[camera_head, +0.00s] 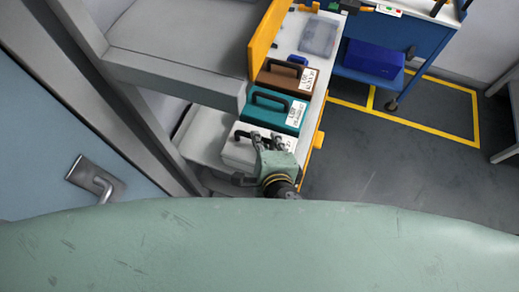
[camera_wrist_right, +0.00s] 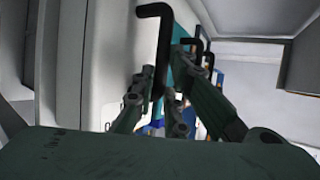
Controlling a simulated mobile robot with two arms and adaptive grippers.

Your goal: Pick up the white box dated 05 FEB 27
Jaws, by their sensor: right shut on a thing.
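The white box (camera_head: 236,155) stands at the near end of a row of boxes on a shelf beside the grey cabinet. In the right wrist view its pale side (camera_wrist_right: 105,60) fills the left, with a black handle (camera_wrist_right: 160,40) sticking out. My right gripper (camera_head: 262,140) is over the white box and shut on its handle; in the wrist view its fingers (camera_wrist_right: 160,100) close around the handle. The gripper hides part of the box. I cannot read a date on the white box from here. My left gripper is not in view.
A teal box (camera_head: 265,102) with a white label stands right behind the white box, then a brown box (camera_head: 275,77) with a label. An orange panel (camera_head: 268,40) stands to their left. A blue cart (camera_head: 385,35) stands to the right; the dark floor (camera_head: 370,150) between is clear.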

